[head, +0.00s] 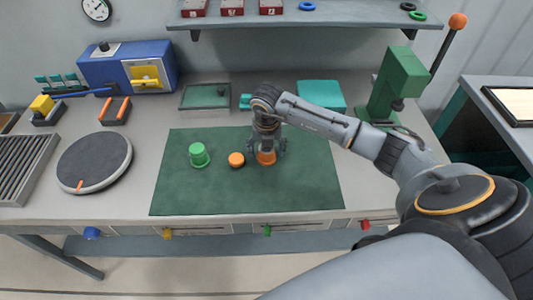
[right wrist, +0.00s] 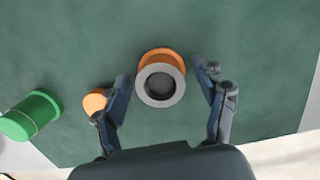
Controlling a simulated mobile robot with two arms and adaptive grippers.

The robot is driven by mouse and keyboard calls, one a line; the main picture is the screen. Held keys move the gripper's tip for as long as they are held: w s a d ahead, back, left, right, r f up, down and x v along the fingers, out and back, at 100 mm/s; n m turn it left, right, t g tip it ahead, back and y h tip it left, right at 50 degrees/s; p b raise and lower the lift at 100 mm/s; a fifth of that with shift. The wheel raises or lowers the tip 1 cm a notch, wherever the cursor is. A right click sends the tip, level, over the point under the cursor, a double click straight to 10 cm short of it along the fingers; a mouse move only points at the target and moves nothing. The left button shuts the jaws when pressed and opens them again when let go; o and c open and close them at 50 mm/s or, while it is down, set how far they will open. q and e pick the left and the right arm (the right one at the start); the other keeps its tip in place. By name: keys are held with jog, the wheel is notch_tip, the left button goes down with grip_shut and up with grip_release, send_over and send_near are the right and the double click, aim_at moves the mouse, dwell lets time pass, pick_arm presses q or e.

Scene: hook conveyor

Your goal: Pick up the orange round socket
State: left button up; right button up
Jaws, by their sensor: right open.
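The orange round socket (head: 266,158) stands on the green mat (head: 190,200), below my right gripper (head: 267,148). In the right wrist view the socket (right wrist: 158,55) shows an orange body and a grey ring around a dark round opening. My right gripper (right wrist: 166,76) is open, with one finger on each side of the socket and a visible gap to each. A second orange round piece with a dark base (head: 236,159) stands just to the left; a finger partly hides it in the wrist view. My left gripper is not in view.
A green stepped cylinder (head: 199,155) stands farther left on the mat. A grey round turntable (head: 95,162) lies left of the mat. A green press-like stand with a lever (head: 397,82) rises at the back right. The front of the mat is clear.

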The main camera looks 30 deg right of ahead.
jog(key=shift+r, duration=0.1)
grip_shut()
